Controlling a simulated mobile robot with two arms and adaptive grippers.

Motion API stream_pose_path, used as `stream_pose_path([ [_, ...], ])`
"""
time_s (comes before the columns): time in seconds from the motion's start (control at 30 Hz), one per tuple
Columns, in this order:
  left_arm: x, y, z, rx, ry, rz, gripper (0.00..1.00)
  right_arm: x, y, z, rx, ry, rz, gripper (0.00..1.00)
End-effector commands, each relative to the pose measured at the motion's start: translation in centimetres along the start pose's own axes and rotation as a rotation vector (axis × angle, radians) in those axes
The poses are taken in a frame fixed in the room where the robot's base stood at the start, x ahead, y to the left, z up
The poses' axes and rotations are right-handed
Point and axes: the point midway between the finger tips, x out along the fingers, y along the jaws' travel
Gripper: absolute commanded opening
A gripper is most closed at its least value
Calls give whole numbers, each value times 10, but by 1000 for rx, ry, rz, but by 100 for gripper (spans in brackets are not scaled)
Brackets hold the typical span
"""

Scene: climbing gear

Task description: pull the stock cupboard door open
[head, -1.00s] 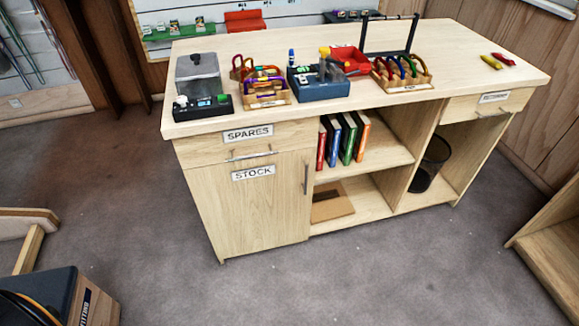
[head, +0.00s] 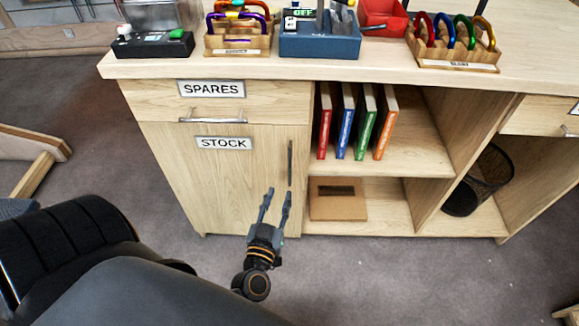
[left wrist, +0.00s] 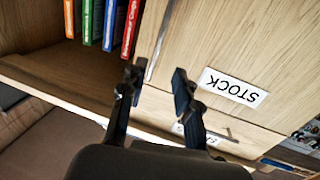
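The stock cupboard door (head: 220,185) is a pale wood panel with a white STOCK label (head: 224,143), and it is closed. Its vertical metal handle (head: 290,162) is near the door's right edge. My left gripper (head: 277,191) is open and empty, just below and in front of the handle. In the left wrist view the picture is turned over; the handle (left wrist: 160,40) shows beyond the gap between the two spread fingertips (left wrist: 157,75). I cannot tell that they touch it. My right gripper is not in view.
The SPARES drawer (head: 160,97) with its bar handle is above the door, shut. Open shelves with several books (head: 346,125) and a bin (head: 478,180) are to the right. The counter top (head: 380,65) carries racks and boxes. Bare floor (head: 350,275) lies in front.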

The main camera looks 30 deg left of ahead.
Motion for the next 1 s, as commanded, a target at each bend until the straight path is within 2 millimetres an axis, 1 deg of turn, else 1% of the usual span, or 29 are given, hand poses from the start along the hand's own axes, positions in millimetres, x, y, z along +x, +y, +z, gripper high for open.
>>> stream_pose_path([
  [0.03, 11, 0, -2, -1, 5, 0, 31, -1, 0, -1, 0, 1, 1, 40],
  [0.3, 69, 1, -1, 0, 4, 2, 31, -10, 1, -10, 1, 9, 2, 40],
  [0.4, 88, 1, 0, 0, 3, 2, 31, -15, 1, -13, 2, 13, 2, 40],
  [0.5, 102, 1, 1, 0, 1, 3, 31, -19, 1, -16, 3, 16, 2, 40],
  [0.6, 112, 2, 0, 0, 1, 4, 31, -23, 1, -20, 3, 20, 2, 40],
  [0.7, 117, 1, 0, 0, 0, 3, 31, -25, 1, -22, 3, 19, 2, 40],
  [1.0, 118, 1, 0, 0, -1, 3, 31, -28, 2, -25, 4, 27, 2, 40],
])
